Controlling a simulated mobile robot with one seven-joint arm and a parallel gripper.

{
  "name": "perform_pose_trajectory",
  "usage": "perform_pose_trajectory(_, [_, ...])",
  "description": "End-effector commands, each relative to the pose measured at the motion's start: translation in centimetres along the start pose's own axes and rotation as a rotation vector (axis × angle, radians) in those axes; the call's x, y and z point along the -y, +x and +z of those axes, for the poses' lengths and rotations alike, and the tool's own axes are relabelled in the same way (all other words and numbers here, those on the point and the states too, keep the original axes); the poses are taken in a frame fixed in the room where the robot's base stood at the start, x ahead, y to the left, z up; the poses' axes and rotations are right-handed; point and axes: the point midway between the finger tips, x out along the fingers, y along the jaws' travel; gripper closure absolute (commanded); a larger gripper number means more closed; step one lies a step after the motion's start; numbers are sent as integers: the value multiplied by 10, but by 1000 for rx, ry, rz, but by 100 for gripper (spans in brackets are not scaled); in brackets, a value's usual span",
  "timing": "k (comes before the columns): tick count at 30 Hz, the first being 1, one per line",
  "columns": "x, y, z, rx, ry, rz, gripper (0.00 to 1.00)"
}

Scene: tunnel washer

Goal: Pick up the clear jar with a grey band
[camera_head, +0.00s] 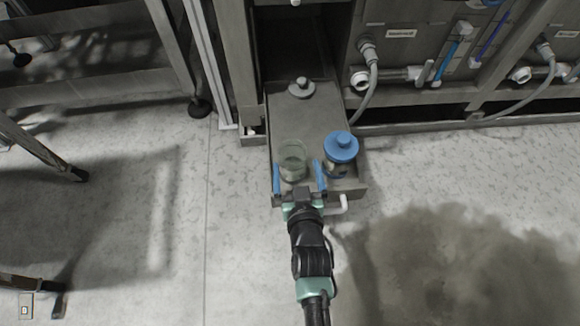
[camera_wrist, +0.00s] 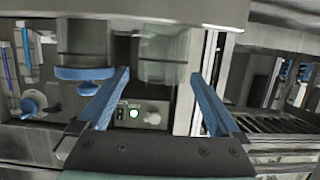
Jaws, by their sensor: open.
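The clear jar (camera_head: 292,153) stands upright near the front end of a pulled-out grey drawer (camera_head: 310,120). My gripper (camera_head: 297,168) is open at the drawer's front, with one blue finger on each side of the jar's near part. In the wrist view, which appears upside down, the clear jar (camera_wrist: 163,50) shows between and beyond the fingertips of my gripper (camera_wrist: 160,74). I cannot tell whether either finger touches it.
A jar with a blue lid (camera_head: 341,148) stands close to the right finger; it also shows in the wrist view (camera_wrist: 84,72). A grey knobbed lid (camera_head: 301,88) lies farther back in the drawer. Machine panels with hoses (camera_head: 420,60) stand behind.

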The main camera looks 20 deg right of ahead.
Motion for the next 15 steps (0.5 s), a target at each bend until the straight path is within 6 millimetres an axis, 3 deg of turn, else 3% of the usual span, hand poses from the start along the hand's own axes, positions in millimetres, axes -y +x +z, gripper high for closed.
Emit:
perform_pose_trajectory(3, [0,21,3,-3,1,0,0])
perform_pose_trajectory(11, [1,39,0,-1,0,0,0])
perform_pose_trajectory(15, [3,59,0,-2,1,-1,0])
